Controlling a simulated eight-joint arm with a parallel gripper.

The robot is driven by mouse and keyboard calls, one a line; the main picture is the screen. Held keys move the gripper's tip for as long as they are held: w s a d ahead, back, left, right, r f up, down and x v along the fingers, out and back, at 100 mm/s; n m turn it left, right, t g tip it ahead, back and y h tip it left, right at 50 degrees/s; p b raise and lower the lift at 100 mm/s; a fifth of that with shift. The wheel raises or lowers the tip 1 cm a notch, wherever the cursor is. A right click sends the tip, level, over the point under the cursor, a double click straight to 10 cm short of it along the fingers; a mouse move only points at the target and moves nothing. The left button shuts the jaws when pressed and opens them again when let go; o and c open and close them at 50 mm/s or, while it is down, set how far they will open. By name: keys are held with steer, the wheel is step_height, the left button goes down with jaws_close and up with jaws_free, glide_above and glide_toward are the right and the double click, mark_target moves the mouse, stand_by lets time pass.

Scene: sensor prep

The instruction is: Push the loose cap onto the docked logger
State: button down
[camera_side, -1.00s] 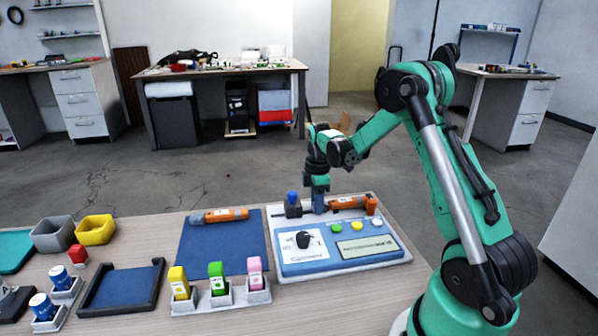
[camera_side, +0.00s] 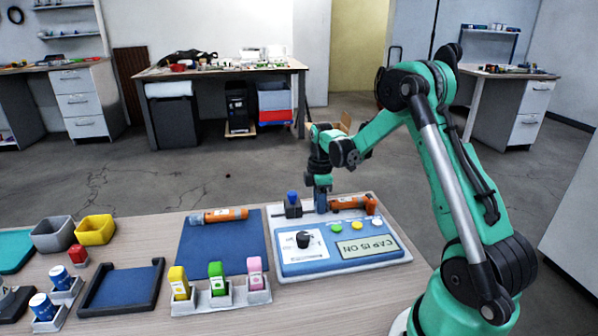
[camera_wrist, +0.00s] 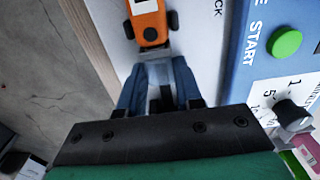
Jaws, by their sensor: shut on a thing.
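The docked logger (camera_side: 347,202) is an orange body lying along the back of the white-and-blue station (camera_side: 340,268). Its orange end also shows at the top of the wrist view (camera_wrist: 149,20). My gripper (camera_side: 321,207) is at the logger's left end, low over the station. In the wrist view my gripper (camera_wrist: 157,78) has its blue-grey fingers closed around a grey cap (camera_wrist: 154,54), in line with the logger's end and apparently against it. The fingers hide much of the cap.
A dark block with a blue top (camera_side: 293,206) stands close left of my gripper. Another orange logger (camera_side: 222,215) lies on the blue mat (camera_side: 215,250). Yellow, green and pink pieces stand in front.

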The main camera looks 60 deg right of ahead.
steer(key=shift+c, duration=1.4)
jaws_free()
steer(key=shift+r, duration=0.7)
steer(key=shift+r, duration=2.9)
steer(key=shift+a, duration=0.15)
steer(key=s+a+r+m+t, duration=0.1)
steer(key=s+a+m+t, duration=0.1)
steer(key=a, duration=0.5)
steer(key=s+a+r+m+t, duration=0.2)
steer(key=a+m, duration=0.2)
steer(key=a, duration=0.3)
steer(key=s+a+r+m+t, duration=0.1)
steer(key=a+r+m+t, duration=0.1)
steer(key=a, duration=0.5)
steer(key=shift+s+m+t, duration=0.4)
steer(key=shift+m+t, duration=0.1)
steer(key=shift+t, duration=0.1)
